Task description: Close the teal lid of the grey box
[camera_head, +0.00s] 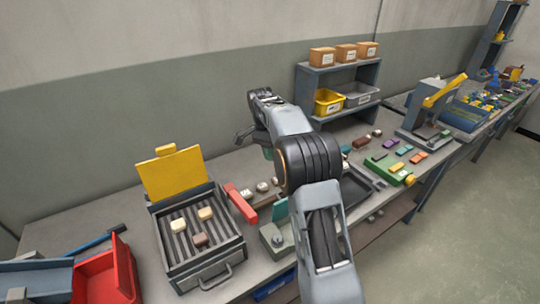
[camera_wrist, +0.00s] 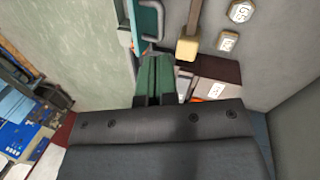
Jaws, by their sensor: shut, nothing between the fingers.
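The grey box (camera_head: 276,244) stands on the bench, partly behind my arm in the head view. Its teal lid (camera_head: 279,216) stands raised at the back of the box, so it is open. My gripper (camera_head: 267,154) is mostly hidden behind my arm links, above the back of the bench. In the wrist view my gripper (camera_wrist: 154,74) shows its green fingers shut together with nothing between them. A teal panel with a handle (camera_wrist: 148,20), apparently the lid, is just beyond the fingertips. I cannot tell whether they touch.
Left of the grey box are a red bar (camera_head: 241,204) and a grill box (camera_head: 200,240) with a raised yellow lid (camera_head: 171,176). A red bin (camera_head: 100,284) is farther left. A shelf (camera_head: 340,82) stands behind. A dark tray (camera_head: 364,186) is right of my arm.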

